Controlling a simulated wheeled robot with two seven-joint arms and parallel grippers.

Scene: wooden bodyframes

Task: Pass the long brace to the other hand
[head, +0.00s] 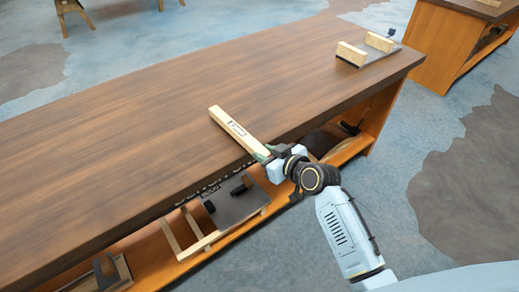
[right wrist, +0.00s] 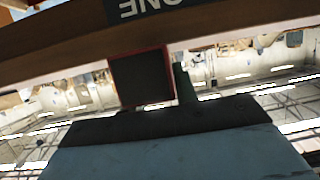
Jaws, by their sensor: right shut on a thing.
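The long brace (head: 228,123) is a pale wooden bar with a white printed label. It points away over the front part of the dark tabletop; I cannot tell whether it touches the top. My right gripper (head: 266,155) is shut on the brace's near end, just off the table's front edge. My left gripper is not in view.
The brown workbench (head: 110,110) is mostly clear. A fixture with two wooden blocks (head: 368,50) stands at its far right corner. The shelf below holds a dark board (head: 236,202) and wooden pieces. Another bench (head: 440,45) stands at upper right.

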